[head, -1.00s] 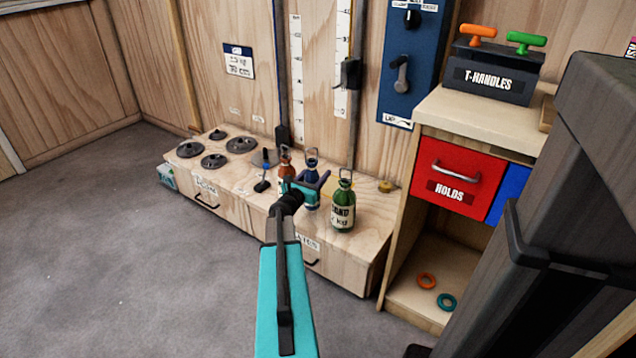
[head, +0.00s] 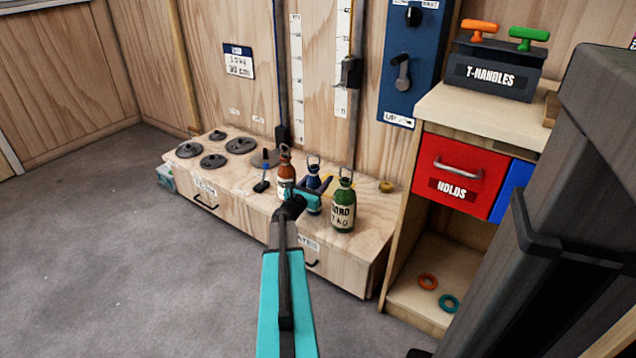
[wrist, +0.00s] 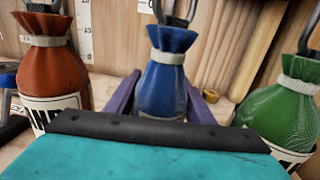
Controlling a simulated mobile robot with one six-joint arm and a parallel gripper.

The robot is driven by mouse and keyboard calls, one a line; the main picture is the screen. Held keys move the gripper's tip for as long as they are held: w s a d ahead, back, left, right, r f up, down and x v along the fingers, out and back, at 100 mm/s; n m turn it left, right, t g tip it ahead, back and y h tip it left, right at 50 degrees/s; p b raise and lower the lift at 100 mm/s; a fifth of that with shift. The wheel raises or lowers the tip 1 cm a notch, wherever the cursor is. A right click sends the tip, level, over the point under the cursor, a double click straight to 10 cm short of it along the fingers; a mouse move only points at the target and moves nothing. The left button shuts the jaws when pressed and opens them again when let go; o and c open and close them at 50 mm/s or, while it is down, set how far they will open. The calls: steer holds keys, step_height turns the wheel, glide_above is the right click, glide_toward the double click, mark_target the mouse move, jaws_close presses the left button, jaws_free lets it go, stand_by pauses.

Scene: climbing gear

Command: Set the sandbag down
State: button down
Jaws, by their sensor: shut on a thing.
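Three sandbags stand in a row on the low wooden bench (head: 236,187): a brown-orange one (head: 287,178), a blue one (head: 313,174) and a green one (head: 344,211) with a white label. My gripper (head: 314,190) is shut on the blue sandbag, between the other two. In the wrist view the blue sandbag (wrist: 168,82) is upright between my purple fingers, with the orange bag (wrist: 50,62) at left and the green bag (wrist: 285,112) at right. The blue bag's base is hidden, so I cannot tell whether it touches the bench.
Several dark weight discs (head: 214,161) lie at the bench's left. A small dark stand (head: 262,178) is left of the bags. A shelf unit with a red drawer (head: 459,176) stands close at right. A vertical ruler (head: 343,60) is on the wall behind.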

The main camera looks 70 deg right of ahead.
steer(key=c, duration=0.8)
jaws_free()
steer(key=shift+c, duration=0.2)
steer(key=shift+a+r, duration=0.1)
steer(key=shift+a, duration=0.3)
steer(key=w+a+p, duration=0.1)
steer(key=a+p, duration=0.1)
steer(key=a, duration=0.9)
steer(key=shift+w+p, duration=0.3)
steer(key=shift+w, duration=0.05)
steer(key=shift+a, duration=0.1)
